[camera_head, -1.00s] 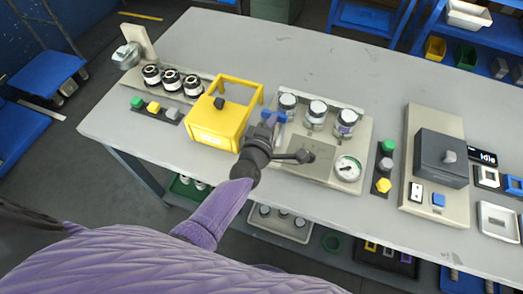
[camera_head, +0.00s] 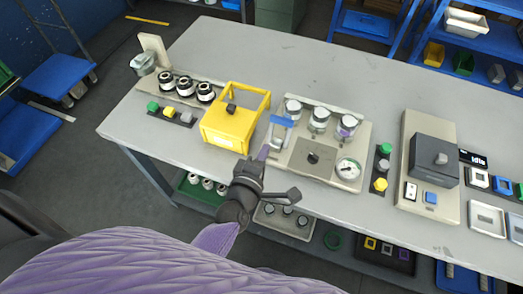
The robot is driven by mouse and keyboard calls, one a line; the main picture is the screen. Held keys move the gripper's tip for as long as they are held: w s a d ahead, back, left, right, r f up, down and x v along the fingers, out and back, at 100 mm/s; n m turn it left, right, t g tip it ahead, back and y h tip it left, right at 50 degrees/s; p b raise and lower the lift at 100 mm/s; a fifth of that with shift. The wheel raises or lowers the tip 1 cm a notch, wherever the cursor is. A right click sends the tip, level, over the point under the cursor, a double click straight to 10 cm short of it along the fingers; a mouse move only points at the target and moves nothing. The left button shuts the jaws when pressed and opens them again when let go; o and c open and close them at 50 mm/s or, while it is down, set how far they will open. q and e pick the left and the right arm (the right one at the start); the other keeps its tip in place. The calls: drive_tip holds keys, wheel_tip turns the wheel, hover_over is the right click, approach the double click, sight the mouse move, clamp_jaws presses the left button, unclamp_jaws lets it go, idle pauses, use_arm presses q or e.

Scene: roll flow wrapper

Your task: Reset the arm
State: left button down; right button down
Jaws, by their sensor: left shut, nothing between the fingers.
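My left gripper (camera_head: 266,162) comes in from the lower left on my purple-sleeved arm. It is shut with nothing in it. It sits near the front edge of the grey table (camera_head: 300,52), between the yellow box (camera_head: 228,128) and the beige panel with a gauge (camera_head: 348,169). I cannot tell whether it touches either. A small blue-topped part (camera_head: 283,121) stands at the panel's left side, just beyond the gripper. My right gripper is not in view.
Black-and-white rolls (camera_head: 185,87) sit at the back left. Green and yellow buttons (camera_head: 383,165) and a dark box on a beige base (camera_head: 433,159) stand to the right. Trays (camera_head: 487,219) lie at the far right. The back middle of the table is clear.

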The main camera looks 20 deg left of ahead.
use_arm(q)
drive_tip(key=shift+s+r, duration=0.1)
drive_tip(key=shift+s, duration=0.25)
